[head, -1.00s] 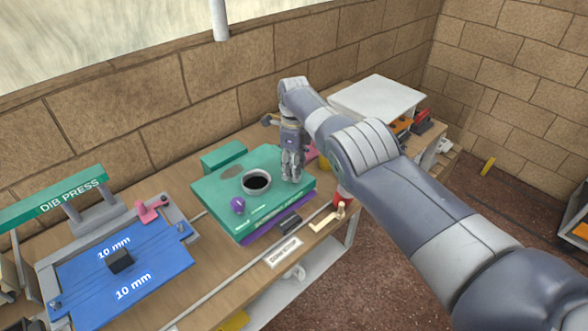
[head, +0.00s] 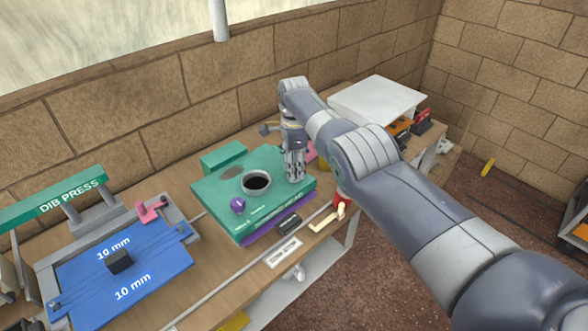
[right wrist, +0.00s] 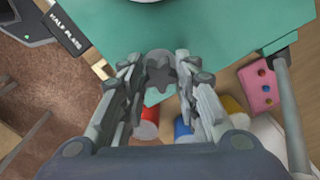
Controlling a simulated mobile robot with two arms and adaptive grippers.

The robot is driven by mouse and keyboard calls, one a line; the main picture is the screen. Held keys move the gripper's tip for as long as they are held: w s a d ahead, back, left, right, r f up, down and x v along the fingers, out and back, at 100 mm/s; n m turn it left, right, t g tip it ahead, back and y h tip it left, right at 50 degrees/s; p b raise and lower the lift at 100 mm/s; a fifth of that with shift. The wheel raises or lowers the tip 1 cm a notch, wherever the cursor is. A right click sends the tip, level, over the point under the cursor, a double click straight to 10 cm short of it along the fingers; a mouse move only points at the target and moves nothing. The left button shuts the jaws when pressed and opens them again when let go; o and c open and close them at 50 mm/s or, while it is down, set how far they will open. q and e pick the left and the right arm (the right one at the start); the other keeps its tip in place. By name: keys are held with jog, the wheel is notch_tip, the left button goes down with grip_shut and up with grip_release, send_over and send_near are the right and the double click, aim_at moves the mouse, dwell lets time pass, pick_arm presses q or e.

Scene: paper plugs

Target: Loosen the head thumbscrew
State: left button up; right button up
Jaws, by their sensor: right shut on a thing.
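The head thumbscrew (right wrist: 163,70), a dark grey lobed knob, stands on the green machine head (right wrist: 215,25) in the right wrist view. My right gripper (right wrist: 160,75) has its fingertips on both sides of it and is shut on it. In the head view my right gripper (head: 295,180) points straight down at the right part of the green head (head: 215,205), and its fingers hide the thumbscrew. The head has a round dark opening with a grey ring (head: 257,181) and a purple knob (head: 237,204). My left gripper is out of view.
A blue dib press plate (head: 85,275) with a black block (head: 119,261) lies at left on the wooden bench. A green box (head: 223,158) stands behind the head. A cream lever (head: 325,222) sticks out at front right. A pale slab (head: 376,98) is at the back.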

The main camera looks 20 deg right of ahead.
jog(key=n, duration=0.5)
jog(key=shift+n, duration=0.3)
jog(key=n, duration=0.8)
jog(key=shift+n+b, duration=0.3)
jog(key=shift+n, duration=0.1)
jog(key=n, duration=0.4)
jog(key=shift+n, duration=0.3)
jog(key=o, duration=1.1)
jog(key=shift+c, duration=0.2)
